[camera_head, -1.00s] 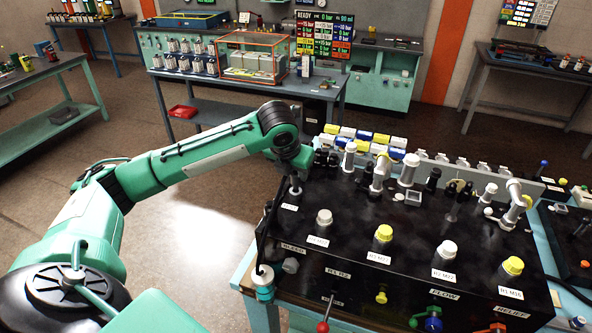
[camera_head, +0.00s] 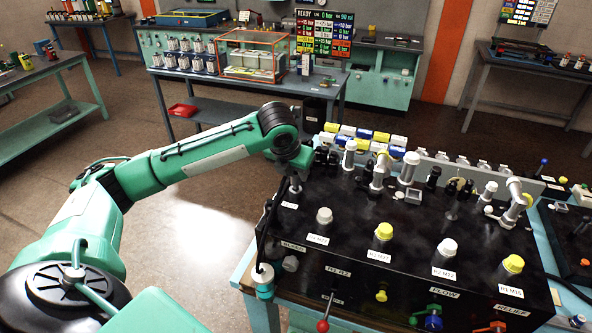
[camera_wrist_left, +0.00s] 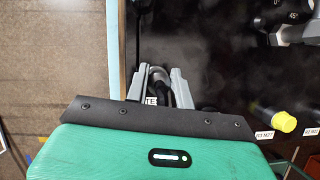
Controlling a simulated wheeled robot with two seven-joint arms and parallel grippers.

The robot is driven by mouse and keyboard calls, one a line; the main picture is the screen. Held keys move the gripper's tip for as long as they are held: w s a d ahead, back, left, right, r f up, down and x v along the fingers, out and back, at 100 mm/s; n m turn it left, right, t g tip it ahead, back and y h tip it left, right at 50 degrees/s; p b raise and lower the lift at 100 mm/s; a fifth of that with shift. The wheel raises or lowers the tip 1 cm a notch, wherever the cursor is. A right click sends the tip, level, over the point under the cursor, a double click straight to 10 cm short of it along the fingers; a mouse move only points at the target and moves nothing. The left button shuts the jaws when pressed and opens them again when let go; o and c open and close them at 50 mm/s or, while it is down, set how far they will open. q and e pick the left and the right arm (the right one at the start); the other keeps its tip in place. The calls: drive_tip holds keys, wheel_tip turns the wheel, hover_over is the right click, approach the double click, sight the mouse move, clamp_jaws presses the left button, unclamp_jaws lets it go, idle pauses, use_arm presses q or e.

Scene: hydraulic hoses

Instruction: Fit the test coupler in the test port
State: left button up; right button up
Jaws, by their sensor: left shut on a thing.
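My left gripper (camera_head: 296,178) reaches down over the left back corner of the black block (camera_head: 340,215), close to a small white label (camera_head: 289,206). In the left wrist view its two grey fingers (camera_wrist_left: 159,84) are closed around a small grey and dark part that looks like the test coupler (camera_wrist_left: 158,76). A label (camera_wrist_left: 151,100) reading "TE" shows just below it, partly covered. The test port itself is hidden under the gripper, so I cannot tell whether the coupler is seated. My right gripper is not in view.
A black hose (camera_head: 262,233) runs along the block's left edge to a teal and silver fitting (camera_head: 264,281). Capped ports with a white cap (camera_head: 324,215) and a yellow cap (camera_head: 384,231) stand to the right. Grey fittings (camera_head: 408,168) crowd the back.

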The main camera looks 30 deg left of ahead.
use_arm(q)
drive_tip(key=shift+f, duration=0.9)
drive_tip(key=o, duration=1.1)
drive_tip(key=shift+c, duration=0.2)
drive_tip(key=shift+s+r+b, duration=0.15)
drive_tip(key=shift+r+b, duration=0.2)
drive_tip(key=shift+b, duration=0.1)
drive_tip(key=b+v, duration=0.4)
drive_tip(key=v, duration=0.9)
